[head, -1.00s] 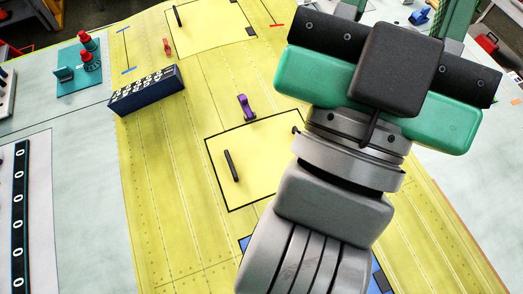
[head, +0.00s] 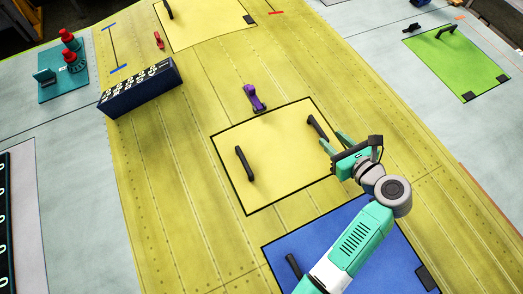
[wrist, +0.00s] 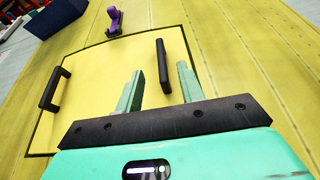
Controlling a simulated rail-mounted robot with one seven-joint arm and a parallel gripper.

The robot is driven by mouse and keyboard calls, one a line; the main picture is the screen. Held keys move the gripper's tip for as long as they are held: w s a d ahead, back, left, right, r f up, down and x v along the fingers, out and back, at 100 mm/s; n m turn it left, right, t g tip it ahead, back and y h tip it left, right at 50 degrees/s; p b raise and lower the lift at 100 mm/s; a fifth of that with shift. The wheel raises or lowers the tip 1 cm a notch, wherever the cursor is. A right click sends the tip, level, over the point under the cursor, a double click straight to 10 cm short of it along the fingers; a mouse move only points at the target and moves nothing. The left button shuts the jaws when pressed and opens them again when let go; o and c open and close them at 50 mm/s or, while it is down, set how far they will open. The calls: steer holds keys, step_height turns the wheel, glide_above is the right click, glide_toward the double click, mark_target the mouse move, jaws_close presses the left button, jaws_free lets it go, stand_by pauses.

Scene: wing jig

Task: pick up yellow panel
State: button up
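A yellow panel (head: 280,160) with a dark outline lies on the yellow wing skin, with a left black handle (head: 243,163) and a right black handle (head: 317,127). The panel fills much of the wrist view (wrist: 110,75). My gripper (head: 332,142) is open and empty at the panel's right edge, close to the right handle. In the wrist view its green fingers (wrist: 161,86) stand apart, and the right handle (wrist: 163,68) shows between and beyond them. I cannot tell how high the fingers are above it.
A blue panel (head: 390,250) lies below my arm. Another yellow panel (head: 205,22) is at the top and a green panel (head: 460,60) at the right. A purple clamp-like tool (head: 254,97) stands just beyond the panel. A dark blue box (head: 140,90) stands at the left.

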mark_target(319, 128)
steer(key=shift+x, duration=1.2)
steer(key=x, duration=0.5)
steer(key=shift+f, duration=0.2)
steer(key=shift+r, duration=0.1)
jaws_close()
